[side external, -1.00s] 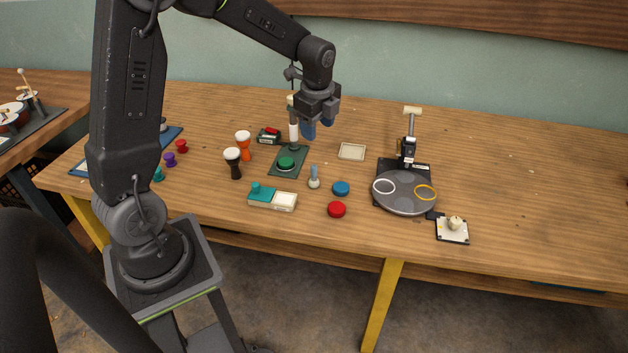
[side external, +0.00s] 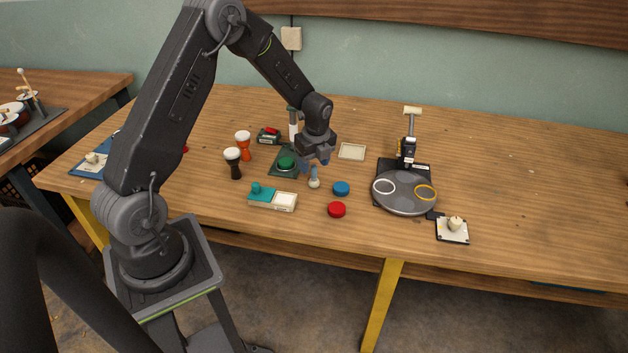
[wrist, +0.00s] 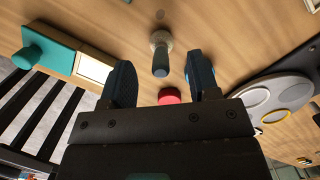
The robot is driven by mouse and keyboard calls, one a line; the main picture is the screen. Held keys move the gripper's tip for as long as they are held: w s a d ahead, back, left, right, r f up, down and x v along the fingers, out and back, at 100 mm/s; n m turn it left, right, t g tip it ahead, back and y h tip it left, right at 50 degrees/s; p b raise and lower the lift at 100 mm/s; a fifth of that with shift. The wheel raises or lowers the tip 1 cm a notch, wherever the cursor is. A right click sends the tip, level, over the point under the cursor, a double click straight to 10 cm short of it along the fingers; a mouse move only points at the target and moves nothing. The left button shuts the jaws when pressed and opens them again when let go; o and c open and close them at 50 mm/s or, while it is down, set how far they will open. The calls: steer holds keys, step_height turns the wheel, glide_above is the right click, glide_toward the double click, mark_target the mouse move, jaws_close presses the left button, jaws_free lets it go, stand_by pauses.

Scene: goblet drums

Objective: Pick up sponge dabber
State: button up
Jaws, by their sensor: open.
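The sponge dabber (side external: 314,183) stands upright on the wooden table, with a pale round sponge end below and a slim grey-blue handle above. My gripper (side external: 317,165) is over it, pointing down, with its blue fingertips close around the handle's height. In the wrist view the dabber (wrist: 160,58) lies between the two spread fingers of my gripper (wrist: 161,72), apart from both. The gripper is open and empty. In the side view the fingers partly hide the handle's top.
A blue disc (side external: 341,188) and a red disc (side external: 337,209) lie close by on the right. A teal and white box (side external: 272,199) is in front left. A green pad (side external: 286,163) stands behind left, and a round grey platform (side external: 404,202) at right.

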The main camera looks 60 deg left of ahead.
mark_target(313, 180)
step_height(313, 180, down, 5)
steer(key=shift+r, duration=0.1)
steer(key=shift+c, duration=0.3)
steer(key=c, duration=0.9)
